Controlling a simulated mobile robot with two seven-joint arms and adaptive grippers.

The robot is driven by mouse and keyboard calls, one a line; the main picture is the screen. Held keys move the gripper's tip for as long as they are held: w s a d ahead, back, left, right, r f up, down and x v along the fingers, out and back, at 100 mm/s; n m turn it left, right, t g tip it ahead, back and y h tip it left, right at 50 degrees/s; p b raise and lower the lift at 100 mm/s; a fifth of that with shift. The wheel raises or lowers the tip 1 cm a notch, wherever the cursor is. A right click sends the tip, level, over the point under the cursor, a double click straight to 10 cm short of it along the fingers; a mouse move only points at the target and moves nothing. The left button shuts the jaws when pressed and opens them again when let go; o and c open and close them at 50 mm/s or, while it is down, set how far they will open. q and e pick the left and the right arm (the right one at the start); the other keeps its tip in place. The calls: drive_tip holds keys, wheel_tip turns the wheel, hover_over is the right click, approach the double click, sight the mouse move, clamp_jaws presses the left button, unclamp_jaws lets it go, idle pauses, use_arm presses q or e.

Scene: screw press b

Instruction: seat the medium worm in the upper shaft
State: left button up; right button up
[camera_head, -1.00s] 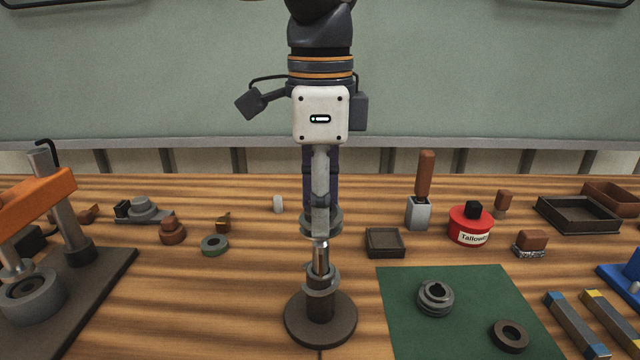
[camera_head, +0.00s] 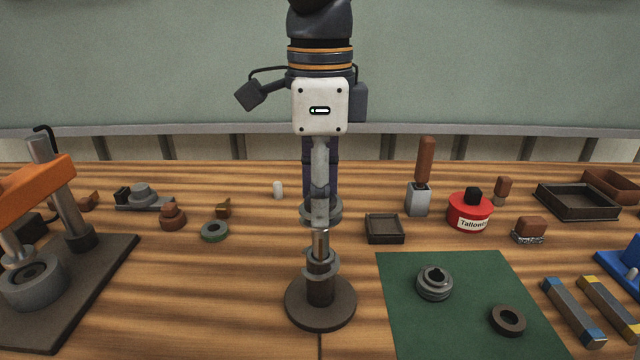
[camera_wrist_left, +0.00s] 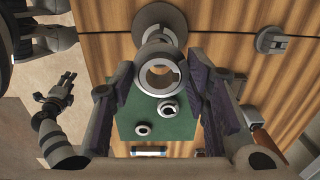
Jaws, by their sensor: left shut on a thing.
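My left gripper (camera_head: 320,205) points straight down and is shut on a grey ring-like worm (camera_head: 334,212). In the left wrist view the worm (camera_wrist_left: 160,92) sits between the purple finger pads, with its notched bore facing the camera. Below it in the head view stands an upright stepped shaft (camera_head: 320,290) with a bright upper end, on a round dark base (camera_head: 292,306). The worm looks above the shaft's collar; whether the bright end enters the bore I cannot tell. My right gripper (camera_wrist_left: 62,92) is a small dark shape at the left of the wrist view.
A green mat (camera_head: 410,330) at front right bears another grey worm-like part (camera_head: 434,284) and a dark ring (camera_head: 508,320). A small tray (camera_head: 384,238) stands right of the shaft, a red can (camera_head: 470,212) further right. A press (camera_head: 75,255) stands at the left.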

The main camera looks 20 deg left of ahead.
use_arm(q)
drive_tip(key=shift+f, duration=1.05)
idle(0.4)
drive_tip(key=shift+f, duration=1.5)
drive_tip(key=o, duration=1.5)
drive_tip(key=shift+o, duration=0.2)
drive_tip(key=shift+r, duration=1.5)
